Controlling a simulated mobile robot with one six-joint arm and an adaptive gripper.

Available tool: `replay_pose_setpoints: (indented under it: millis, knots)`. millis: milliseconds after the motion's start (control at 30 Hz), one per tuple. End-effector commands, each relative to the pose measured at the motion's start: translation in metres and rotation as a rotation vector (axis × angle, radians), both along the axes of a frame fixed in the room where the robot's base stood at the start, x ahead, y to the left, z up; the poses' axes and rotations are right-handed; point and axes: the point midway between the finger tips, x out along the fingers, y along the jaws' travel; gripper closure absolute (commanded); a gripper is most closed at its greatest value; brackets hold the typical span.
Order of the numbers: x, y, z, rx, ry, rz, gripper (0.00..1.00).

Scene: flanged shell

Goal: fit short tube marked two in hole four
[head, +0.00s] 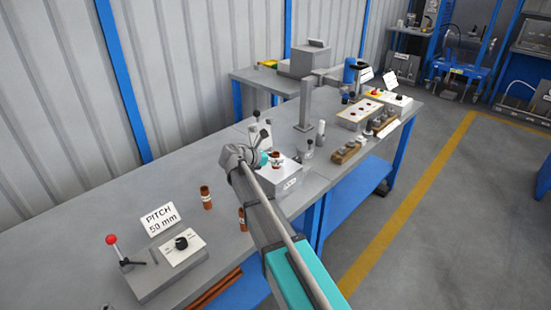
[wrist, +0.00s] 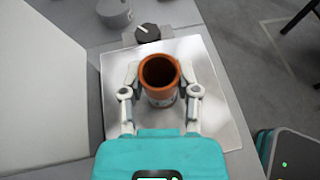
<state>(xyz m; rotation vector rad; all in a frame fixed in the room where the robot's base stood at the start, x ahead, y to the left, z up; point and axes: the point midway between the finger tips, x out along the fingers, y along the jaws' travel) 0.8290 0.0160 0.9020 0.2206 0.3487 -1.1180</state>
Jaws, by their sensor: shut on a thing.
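My gripper (wrist: 159,78) is shut on a copper-coloured tube (wrist: 161,97), with one finger on each side. In the wrist view I look down into the tube's open upper end; a pale label shows in part on its side. Below or behind it is a shiny square metal plate (wrist: 215,62). I cannot tell whether the tube touches the plate. In the head view the tube (head: 276,158) shows at my gripper (head: 268,160), above a grey box (head: 284,181) with a marked front. No hole or hole number is readable, and the tube's mark is unreadable.
Two other copper-coloured tubes stand on the bench, one (head: 206,197) left of my arm and one (head: 242,220) partly behind it. A lever-and-knob box (head: 165,265) and a "PITCH 50 mm" sign (head: 160,219) stand nearby. A grey post (head: 306,105) rises behind.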

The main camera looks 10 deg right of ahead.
Motion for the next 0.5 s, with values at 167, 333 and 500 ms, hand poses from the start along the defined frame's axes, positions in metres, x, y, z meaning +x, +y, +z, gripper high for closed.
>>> replay_pose_setpoints:
  millis: [167, 333, 500]
  knots:
    - [0.0, -0.0001, -0.004, -0.001, 0.0, 0.0, 1.0]
    - [0.0, -0.0001, -0.0069, -0.001, 0.0, 0.0, 1.0]
    - [0.0, 0.0, -0.01, -0.001, 0.0, 0.0, 1.0]
